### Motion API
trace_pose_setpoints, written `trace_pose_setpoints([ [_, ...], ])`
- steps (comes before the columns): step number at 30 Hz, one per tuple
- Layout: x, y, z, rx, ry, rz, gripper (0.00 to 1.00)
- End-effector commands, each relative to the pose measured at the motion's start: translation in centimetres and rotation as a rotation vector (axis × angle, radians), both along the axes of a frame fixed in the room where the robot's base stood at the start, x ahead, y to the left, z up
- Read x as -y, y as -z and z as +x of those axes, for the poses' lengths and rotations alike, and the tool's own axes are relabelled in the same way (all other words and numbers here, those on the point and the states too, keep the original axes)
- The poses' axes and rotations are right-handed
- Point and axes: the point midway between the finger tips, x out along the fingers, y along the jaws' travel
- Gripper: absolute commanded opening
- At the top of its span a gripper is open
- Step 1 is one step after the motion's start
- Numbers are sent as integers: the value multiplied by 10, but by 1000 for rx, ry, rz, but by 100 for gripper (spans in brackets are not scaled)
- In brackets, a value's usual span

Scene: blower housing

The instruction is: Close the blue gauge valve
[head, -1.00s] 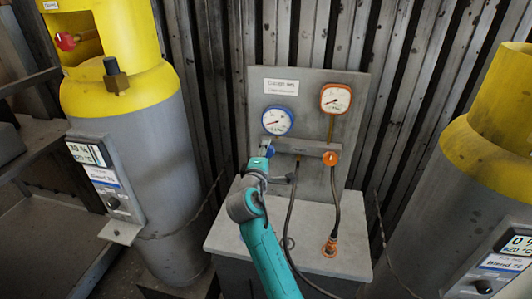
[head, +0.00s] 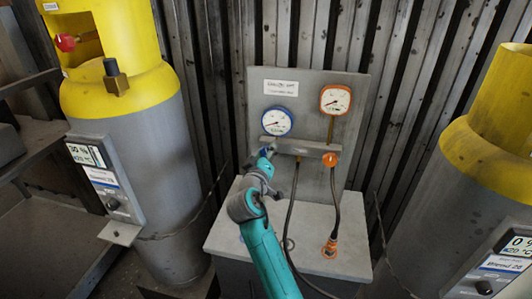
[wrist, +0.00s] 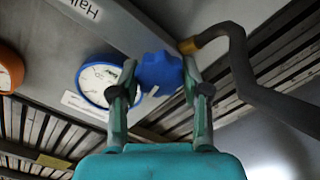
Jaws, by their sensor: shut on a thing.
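The blue gauge valve (wrist: 160,73) is a blue lobed knob in the wrist view, below the blue-rimmed gauge (head: 277,122) on the grey manifold. My gripper (wrist: 159,78) is shut on the blue knob, with one finger on each side of it. In the head view my gripper (head: 265,153) reaches the left end of the manifold and hides most of the knob. The blue-rimmed gauge also shows in the wrist view (wrist: 100,76), behind the left finger.
An orange-rimmed gauge (head: 335,99) and an orange knob (head: 330,159) sit to the right on the same panel. Dark hoses (head: 291,215) hang over the grey bench top (head: 225,232). Yellow-topped grey cylinders stand left (head: 130,190) and right (head: 460,200).

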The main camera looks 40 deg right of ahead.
Motion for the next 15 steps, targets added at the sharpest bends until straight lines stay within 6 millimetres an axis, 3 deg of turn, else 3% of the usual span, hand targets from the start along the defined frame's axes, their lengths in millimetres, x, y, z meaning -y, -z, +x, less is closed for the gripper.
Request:
trace_pose_setpoints([
  [15,1,2,-1,127,1,105,12],
])
